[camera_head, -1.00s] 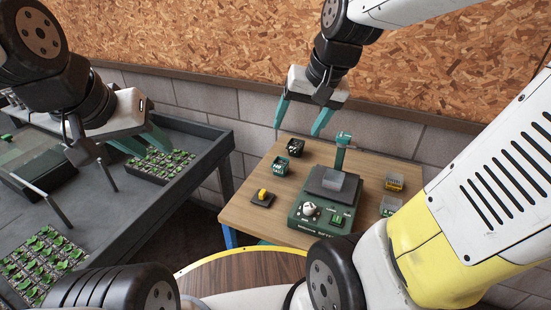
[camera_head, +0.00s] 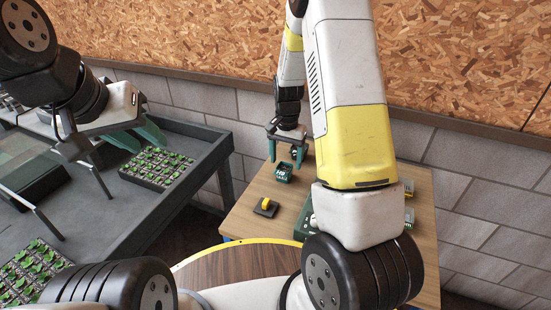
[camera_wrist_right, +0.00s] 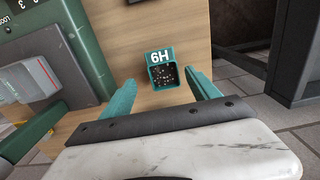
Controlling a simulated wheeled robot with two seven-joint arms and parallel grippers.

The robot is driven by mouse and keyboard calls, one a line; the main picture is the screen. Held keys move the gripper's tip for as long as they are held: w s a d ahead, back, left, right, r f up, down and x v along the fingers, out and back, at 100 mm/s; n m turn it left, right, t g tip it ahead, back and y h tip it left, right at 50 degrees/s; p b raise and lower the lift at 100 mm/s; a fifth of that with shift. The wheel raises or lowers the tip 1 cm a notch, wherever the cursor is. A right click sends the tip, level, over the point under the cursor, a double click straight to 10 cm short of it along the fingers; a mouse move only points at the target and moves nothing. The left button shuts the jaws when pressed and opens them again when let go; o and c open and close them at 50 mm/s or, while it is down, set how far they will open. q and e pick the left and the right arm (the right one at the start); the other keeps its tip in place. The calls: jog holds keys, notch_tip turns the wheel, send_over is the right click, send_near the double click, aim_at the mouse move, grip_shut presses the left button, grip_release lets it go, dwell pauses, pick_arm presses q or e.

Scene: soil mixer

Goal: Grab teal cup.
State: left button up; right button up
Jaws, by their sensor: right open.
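The teal cup (camera_head: 284,172) stands on the wooden table, with a white label on its side and dark contents. In the right wrist view the labelled cup (camera_wrist_right: 162,72) sits just beyond and between the fingertips, apart from them. My right gripper (camera_head: 287,158) is open and points down over the table, close to the cup on its far side. Its two teal fingers (camera_wrist_right: 160,84) spread on either side of the cup in the wrist view. My left gripper (camera_head: 137,140) is empty over the grey bench, its fingers apart.
A dark pad with a yellow item (camera_head: 265,207) is on the table in front of the cup. The green scale (camera_head: 307,222) is mostly hidden by my right arm. A seedling tray (camera_head: 157,167) lies on the grey bench at left.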

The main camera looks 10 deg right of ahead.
aim_at(284, 170)
jog(key=f, duration=0.5)
jog(key=shift+w+a+f, duration=0.25)
jog(key=shift+f, duration=0.1)
jog(key=c, duration=1.4)
